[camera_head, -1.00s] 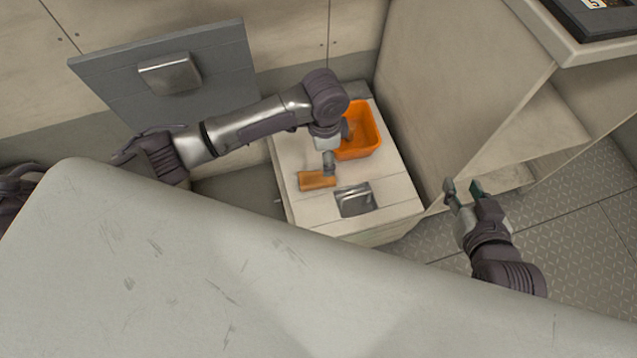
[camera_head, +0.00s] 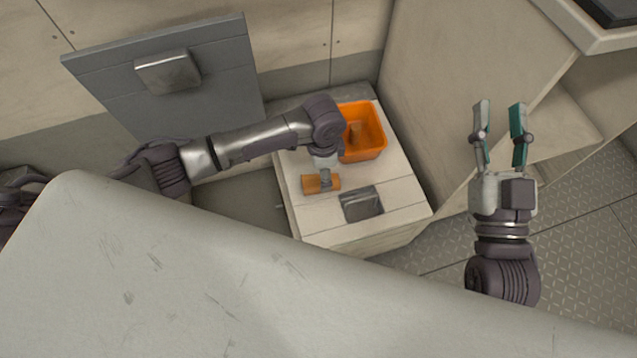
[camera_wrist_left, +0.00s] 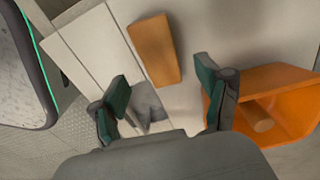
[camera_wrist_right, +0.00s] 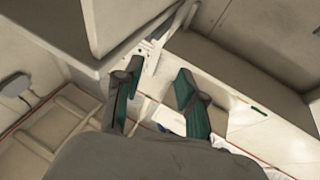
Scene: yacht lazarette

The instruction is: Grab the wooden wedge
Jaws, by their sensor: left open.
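The wooden wedge (camera_head: 313,184) is an orange-brown block lying on top of the pale locker (camera_head: 385,222). In the left wrist view the wedge (camera_wrist_left: 154,49) lies ahead of my left gripper (camera_wrist_left: 168,88), roughly between the lines of its open fingers and apart from them. In the head view my left gripper (camera_head: 325,181) points down over the wedge and hides part of it. My right gripper (camera_head: 502,125) is open and empty, raised on the right side. It also shows open in the right wrist view (camera_wrist_right: 160,90).
An orange bin (camera_head: 362,130) stands on the locker beside the wedge; a small cylindrical thing (camera_wrist_left: 262,118) shows inside it. A metal latch (camera_head: 361,204) is set in the locker top. A grey panel (camera_head: 215,85) stands behind my left arm. A large pale surface (camera_head: 200,280) fills the foreground.

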